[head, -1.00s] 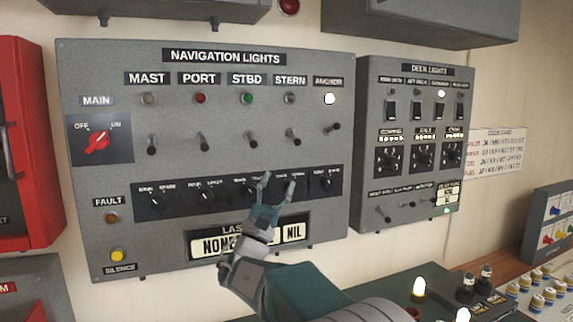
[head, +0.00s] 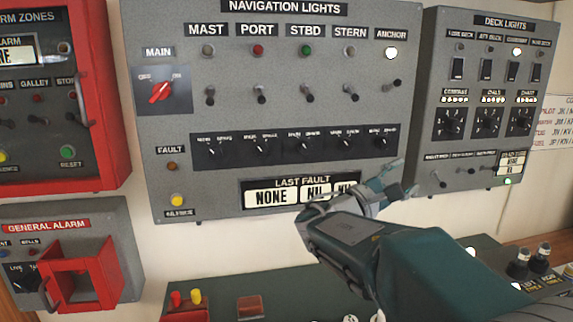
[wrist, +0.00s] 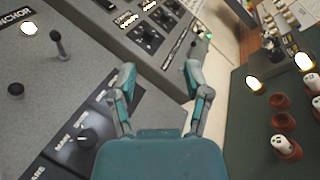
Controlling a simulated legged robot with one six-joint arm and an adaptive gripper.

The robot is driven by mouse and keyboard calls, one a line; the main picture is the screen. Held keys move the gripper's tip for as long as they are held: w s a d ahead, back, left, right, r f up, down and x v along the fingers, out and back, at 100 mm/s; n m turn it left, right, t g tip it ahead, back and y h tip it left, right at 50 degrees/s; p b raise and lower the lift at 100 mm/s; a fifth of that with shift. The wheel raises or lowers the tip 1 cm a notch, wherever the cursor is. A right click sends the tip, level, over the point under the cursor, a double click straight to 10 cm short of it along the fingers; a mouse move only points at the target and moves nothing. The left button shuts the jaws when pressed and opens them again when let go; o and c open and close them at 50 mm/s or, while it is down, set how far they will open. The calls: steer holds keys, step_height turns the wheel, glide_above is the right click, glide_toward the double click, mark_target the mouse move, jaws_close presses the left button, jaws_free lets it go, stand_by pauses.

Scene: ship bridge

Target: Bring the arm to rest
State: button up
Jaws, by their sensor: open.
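My gripper (head: 400,178) is in front of the lower right corner of the navigation lights panel (head: 215,135), with its fingers toward the gap before the deck lights panel (head: 440,125). In the wrist view my gripper (wrist: 158,82) shows two teal fingers spread apart with nothing between them. My arm reaches in from the bottom right in the head view and hides part of the last fault display (head: 271,196).
A red alarm box (head: 105,100) and a general alarm panel (head: 118,225) with a red cover are at the left. Below is a dark green console (head: 225,270) with buttons and lit lamps. A card (head: 560,122) hangs on the wall at right.

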steer(key=s+d+f+m+g+y, duration=0.2)
steer(key=s+f+m+y, duration=0.15)
steer(key=s+f, duration=0.3)
steer(key=s+d+f+m+g+y, duration=0.25)
steer(key=s+f+y, duration=0.25)
steer(key=s, duration=0.3)
steer(key=s+a+f+m+t+y, duration=0.1)
steer(key=s+a+f+m+y, duration=0.5)
steer(key=s+a+f+y, duration=0.3)
steer(key=s+a+y, duration=0.2)
steer(key=s, duration=0.1)
steer(key=shift+a+f+m, duration=0.35)
steer(key=shift+a+m, duration=0.05)
